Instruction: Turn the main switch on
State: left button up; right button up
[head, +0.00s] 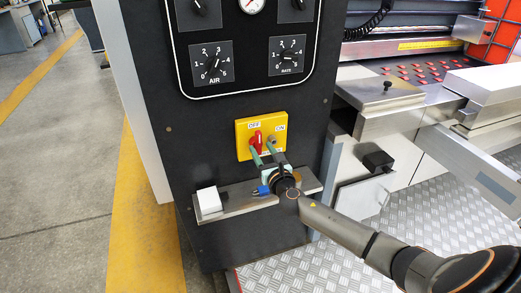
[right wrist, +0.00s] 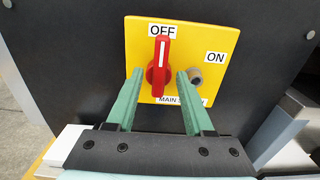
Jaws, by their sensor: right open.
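The main switch is a red rotary handle (head: 256,138) on a yellow plate (head: 243,146) low on the black panel. In the right wrist view the red handle (right wrist: 159,62) stands upright, pointing at the OFF label (right wrist: 162,31). The ON label (right wrist: 215,57) is at the upper right of the yellow plate (right wrist: 193,36). My right gripper (head: 264,153) is open in front of the plate. In the right wrist view its green fingers (right wrist: 162,76) reach toward the switch, the left one just left of and below the handle, the right one to its right. I cannot tell whether they touch it.
A small round brownish fitting (right wrist: 195,76) sits on the plate beside the right finger. A metal ledge (head: 240,203) with a white block (head: 209,200) is below the plate. Dials and a gauge (head: 251,5) are above. Metal machine parts (head: 392,112) stand to the right.

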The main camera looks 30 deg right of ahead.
jog(key=shift+x, duration=0.85)
grip_shut()
